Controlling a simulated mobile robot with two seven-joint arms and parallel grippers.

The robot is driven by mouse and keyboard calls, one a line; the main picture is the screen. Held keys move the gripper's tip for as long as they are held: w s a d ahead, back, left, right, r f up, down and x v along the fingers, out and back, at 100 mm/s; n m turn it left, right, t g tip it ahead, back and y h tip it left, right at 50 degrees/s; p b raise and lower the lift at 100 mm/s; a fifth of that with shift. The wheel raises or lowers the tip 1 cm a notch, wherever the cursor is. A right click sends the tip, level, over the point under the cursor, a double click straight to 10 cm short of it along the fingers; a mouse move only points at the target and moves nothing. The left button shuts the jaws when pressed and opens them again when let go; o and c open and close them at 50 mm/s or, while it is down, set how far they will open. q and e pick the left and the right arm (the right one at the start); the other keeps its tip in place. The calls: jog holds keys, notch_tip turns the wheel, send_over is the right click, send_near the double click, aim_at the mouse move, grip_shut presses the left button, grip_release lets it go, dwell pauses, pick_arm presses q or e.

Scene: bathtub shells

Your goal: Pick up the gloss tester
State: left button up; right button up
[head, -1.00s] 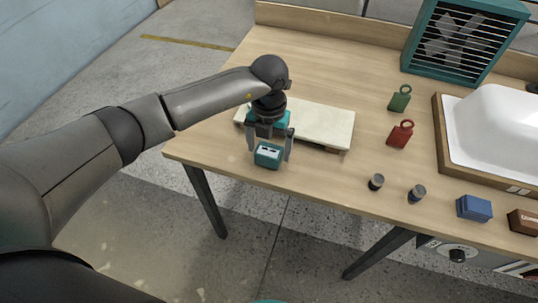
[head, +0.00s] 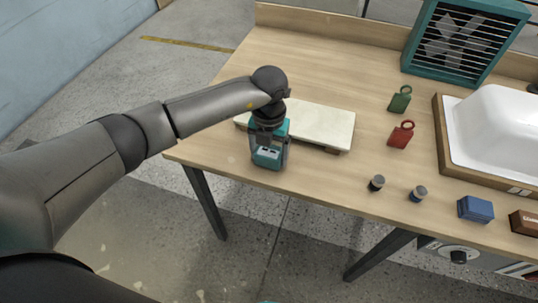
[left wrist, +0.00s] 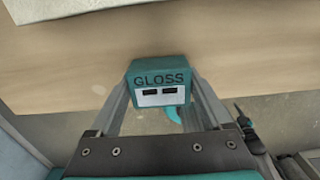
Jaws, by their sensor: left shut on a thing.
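In the left wrist view the word GLOSS shows on the tester (left wrist: 160,82). It is at the table's front left edge. My left gripper (head: 270,152) comes down over it from above, with a finger on each side. In the left wrist view both fingers of my left gripper (left wrist: 160,98) press against its sides, so the gripper is shut on it. I cannot tell whether its underside touches the table. My right gripper is not in view.
A cream board (head: 322,125) lies right behind the tester. Green (head: 400,99) and red (head: 401,134) tags, two small dark-topped cylinders (head: 377,183), a blue block (head: 475,208) and a white tub shell (head: 500,130) are to the right. A teal fan box (head: 460,40) stands at the back.

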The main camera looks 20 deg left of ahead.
aim_at(269, 150)
pick_arm(q)
jog(key=shift+c, duration=1.1)
jog(key=shift+r, duration=0.15)
notch_tip(269, 150, up, 20)
jog(key=p, duration=0.2)
jog(key=shift+p, duration=0.4)
